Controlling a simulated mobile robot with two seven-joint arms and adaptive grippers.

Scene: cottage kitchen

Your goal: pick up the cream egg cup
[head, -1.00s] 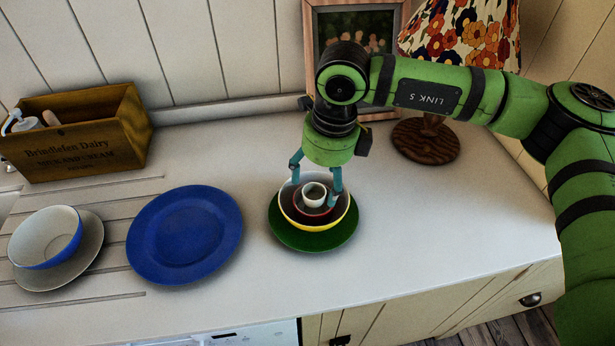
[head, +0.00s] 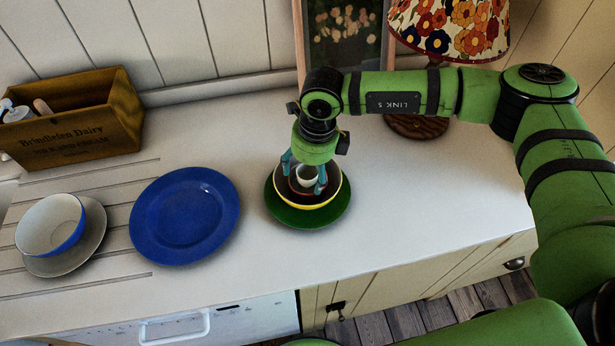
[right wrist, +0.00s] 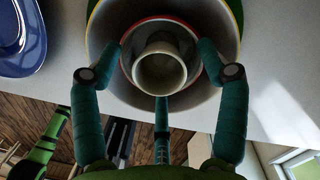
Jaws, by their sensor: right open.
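The cream egg cup (head: 307,176) stands upright inside a small red-rimmed bowl (right wrist: 128,58), which sits in a larger dark bowl with a yellow rim (head: 333,199). These rest on a green plate (head: 341,216). My right gripper (head: 305,184) is open, pointing down into the bowls, with its fingers around the egg cup. In the right wrist view the egg cup (right wrist: 160,70) lies between the fingertips, with a gap on the left and right sides. Whether the third finger touches it I cannot tell. My left gripper is not in view.
A blue plate (head: 185,216) lies left of the stack. A blue and white bowl (head: 50,225) tilts on a grey plate (head: 93,240) farther left. A wooden crate (head: 75,125), a picture frame (head: 300,50) and a flowered lamp (head: 450,28) stand behind. The counter right of the stack is clear.

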